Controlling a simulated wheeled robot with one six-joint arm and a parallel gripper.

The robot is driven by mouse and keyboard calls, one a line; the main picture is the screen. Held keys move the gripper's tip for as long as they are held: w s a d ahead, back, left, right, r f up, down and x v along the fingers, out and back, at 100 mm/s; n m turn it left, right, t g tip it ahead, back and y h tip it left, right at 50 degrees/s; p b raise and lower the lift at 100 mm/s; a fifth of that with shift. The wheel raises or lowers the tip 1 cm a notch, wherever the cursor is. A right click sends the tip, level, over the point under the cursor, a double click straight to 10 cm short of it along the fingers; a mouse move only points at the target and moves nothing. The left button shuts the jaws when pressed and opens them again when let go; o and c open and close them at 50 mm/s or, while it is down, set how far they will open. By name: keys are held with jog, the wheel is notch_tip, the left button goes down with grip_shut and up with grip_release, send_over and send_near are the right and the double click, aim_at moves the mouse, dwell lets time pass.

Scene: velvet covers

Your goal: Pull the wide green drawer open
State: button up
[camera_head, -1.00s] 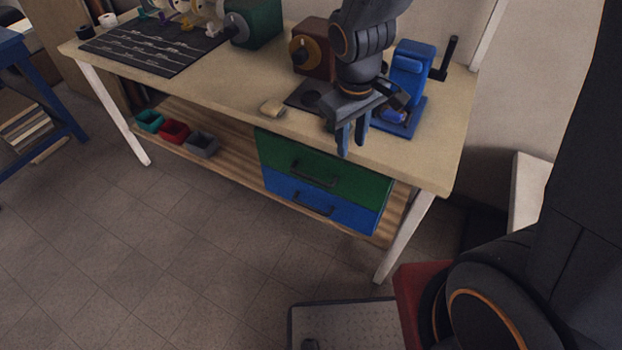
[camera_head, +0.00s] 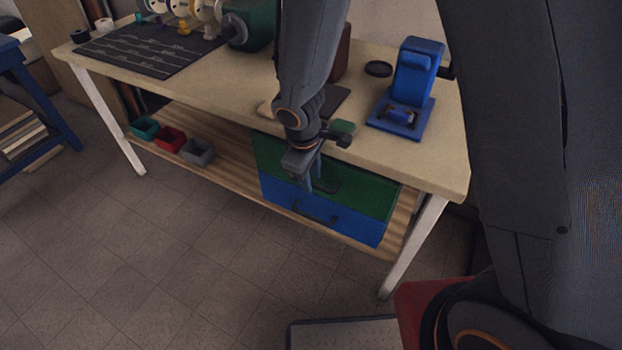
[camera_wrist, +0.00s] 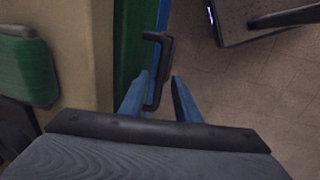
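The wide green drawer (camera_head: 362,193) is the upper of two drawers under the workbench. Its front looks closed, flush with the blue drawer (camera_head: 345,222) below it. Its dark bar handle (camera_head: 327,184) is partly hidden by my gripper (camera_head: 319,186) in the head view. In the wrist view the handle (camera_wrist: 158,72) stands out from the green front (camera_wrist: 128,50), and its near end lies between the fingers of my gripper (camera_wrist: 160,98). The two blue fingers are apart, with a gap visible on the right side of the handle. I cannot tell whether the left finger touches it.
The beige bench top (camera_head: 420,165) overhangs the drawers. Small bins (camera_head: 170,138) sit on the lower shelf. The floor (camera_head: 215,255) before the drawers is clear.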

jog(key=shift+f, duration=0.35)
grip_shut()
